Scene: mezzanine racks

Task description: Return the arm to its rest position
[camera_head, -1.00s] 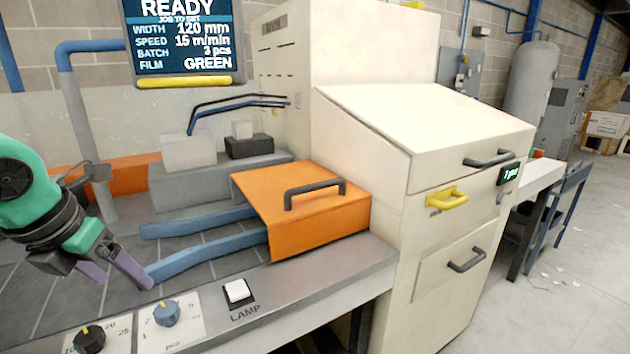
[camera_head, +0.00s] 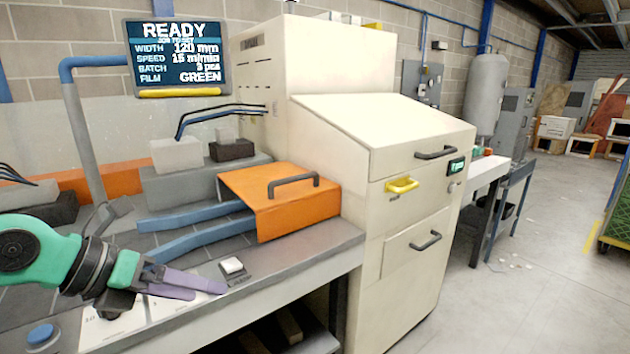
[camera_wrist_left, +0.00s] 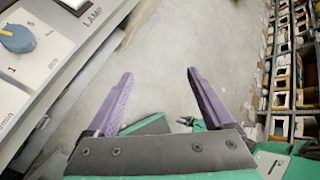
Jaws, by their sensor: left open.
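My left gripper (camera_head: 187,284) comes in from the left in the head view, over the front edge of the machine's control ledge. Its purple fingers hide part of the dial panel. In the left wrist view the left gripper (camera_wrist_left: 158,98) is open, with nothing between the fingers and bare floor beyond them. The ledge with the lamp label (camera_wrist_left: 92,17) and a blue dial (camera_wrist_left: 17,38) lies to the left of the fingers there.
The cream machine (camera_head: 405,180) with an orange cover (camera_head: 290,205) stands right of the arm. A screen (camera_head: 178,58) reading READY hangs above. A white lamp switch (camera_head: 232,266) sits close to the fingertips. Shelving (camera_wrist_left: 292,70) is at the right in the wrist view. The floor (camera_head: 530,260) at right is open.

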